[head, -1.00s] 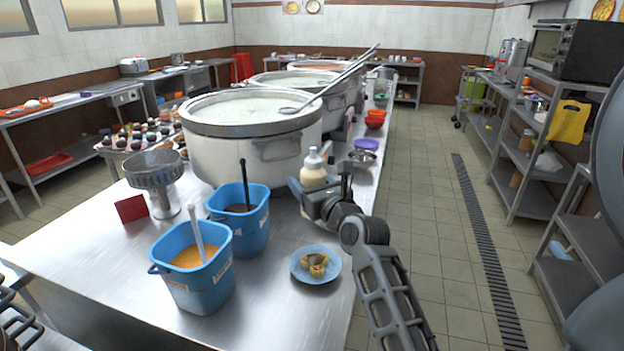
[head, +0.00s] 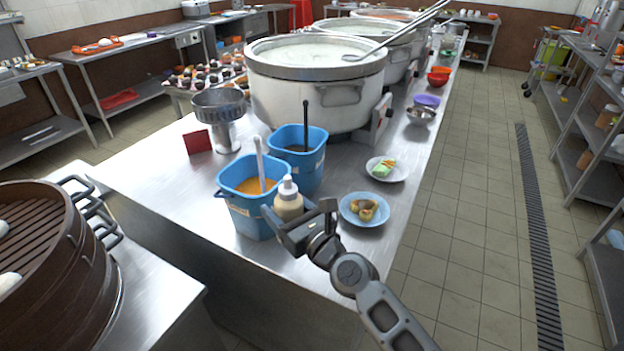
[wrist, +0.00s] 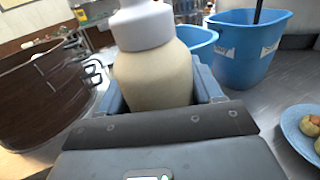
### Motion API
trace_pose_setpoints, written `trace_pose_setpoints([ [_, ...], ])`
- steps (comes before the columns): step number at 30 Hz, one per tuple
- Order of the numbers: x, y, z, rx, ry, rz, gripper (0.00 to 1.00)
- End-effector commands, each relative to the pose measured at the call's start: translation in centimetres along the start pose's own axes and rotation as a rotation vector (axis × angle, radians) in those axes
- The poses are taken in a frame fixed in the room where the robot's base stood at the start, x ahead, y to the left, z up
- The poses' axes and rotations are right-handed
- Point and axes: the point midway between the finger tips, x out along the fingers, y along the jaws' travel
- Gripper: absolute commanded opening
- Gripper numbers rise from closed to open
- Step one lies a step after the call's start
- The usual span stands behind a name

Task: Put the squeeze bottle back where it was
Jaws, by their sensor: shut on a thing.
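The squeeze bottle (head: 288,203), cream coloured with a white cap, is upright in my gripper (head: 297,222). My gripper is shut on it, in front of the blue bucket of orange liquid (head: 240,212) near the front end of the steel counter. In the wrist view the bottle (wrist: 152,75) fills the middle between my gripper's fingers (wrist: 160,98). Its lower part is hidden by the gripper, so I cannot tell whether its base touches the counter.
A blue plate with small food pieces (head: 348,211) lies right of my gripper; a white plate (head: 400,169) lies behind it. A second blue bucket (head: 313,165) and large stockpots (head: 318,100) stand behind. A bamboo steamer (head: 70,270) is at left. The counter's front left is clear (head: 150,190).

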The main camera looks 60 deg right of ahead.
Motion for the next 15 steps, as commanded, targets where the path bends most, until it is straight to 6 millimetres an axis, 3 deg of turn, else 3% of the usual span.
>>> trace_pose_setpoints([
  [3,-0.1,2.8,-1.5,0.001,0.008,0.049,0.50],
  [15,-0.3,9.8,-5.8,-0.007,0.034,0.165,0.50],
])
